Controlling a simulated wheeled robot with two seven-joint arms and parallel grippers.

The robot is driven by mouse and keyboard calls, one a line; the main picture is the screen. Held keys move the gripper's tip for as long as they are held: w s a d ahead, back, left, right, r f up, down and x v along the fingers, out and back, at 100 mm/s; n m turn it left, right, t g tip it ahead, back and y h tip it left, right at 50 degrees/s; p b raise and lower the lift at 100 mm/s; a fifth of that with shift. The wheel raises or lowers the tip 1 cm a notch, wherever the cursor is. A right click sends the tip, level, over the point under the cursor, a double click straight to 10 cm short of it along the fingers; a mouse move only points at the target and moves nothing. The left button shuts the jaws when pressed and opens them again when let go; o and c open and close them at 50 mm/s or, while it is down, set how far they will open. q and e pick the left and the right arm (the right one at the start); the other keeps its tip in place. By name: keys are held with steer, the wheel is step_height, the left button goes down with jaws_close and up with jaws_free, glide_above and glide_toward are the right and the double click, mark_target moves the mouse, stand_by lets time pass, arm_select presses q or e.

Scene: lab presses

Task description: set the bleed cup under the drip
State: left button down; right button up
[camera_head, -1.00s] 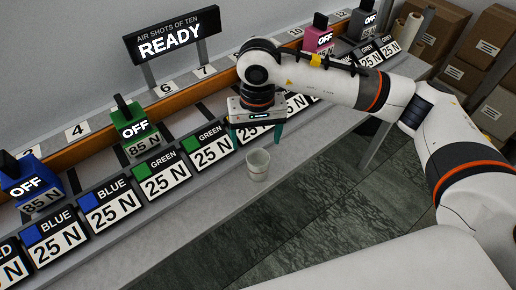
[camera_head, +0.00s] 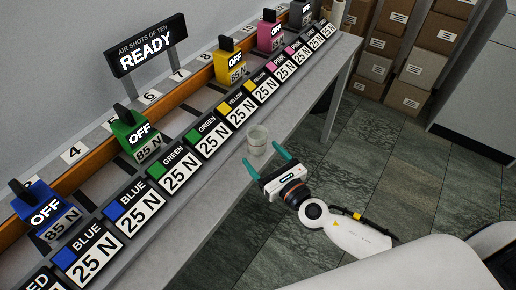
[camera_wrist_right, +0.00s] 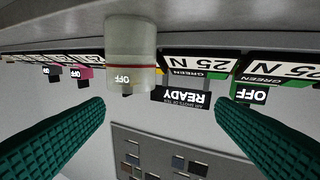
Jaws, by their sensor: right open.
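The bleed cup (camera_head: 257,140), a pale translucent cup, stands upright on the front edge of the bench (camera_head: 207,205), in front of the yellow-labelled blocks. My right gripper (camera_head: 266,160) is open and empty on the aisle side of the cup, its teal fingers pointing toward it. In the right wrist view, which looks upside down, the cup (camera_wrist_right: 131,55) with a thin red line shows beyond and between the open fingers (camera_wrist_right: 160,108), apart from them. I cannot make out a drip. My left gripper is not in view.
Along the bench stand coloured presses marked OFF, such as the green press (camera_head: 135,134) and yellow press (camera_head: 231,66), with a row of 25 N blocks before them. A READY sign (camera_head: 146,47) stands behind. The floor (camera_head: 370,165) is open; boxes (camera_head: 405,60) are stacked at the back right.

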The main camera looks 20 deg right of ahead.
mark_target(261, 142)
steer(key=shift+m+h, duration=0.8)
steer(key=shift+h, duration=0.1)
steer(key=w, duration=0.2)
steer(key=w+f+p, duration=0.1)
steer(key=w, duration=0.1)
steer(key=w+d, duration=0.1)
steer(key=w, duration=0.1)
steer(key=shift+d+f, duration=0.1)
steer(key=shift+f, duration=0.05)
steer(key=w, duration=0.5)
steer(key=shift+w+a+f, duration=0.1)
steer(key=shift+a+f, duration=0.15)
steer(key=c, duration=1)
steer(key=shift+c, duration=0.7)
steer(key=shift+r, duration=0.1)
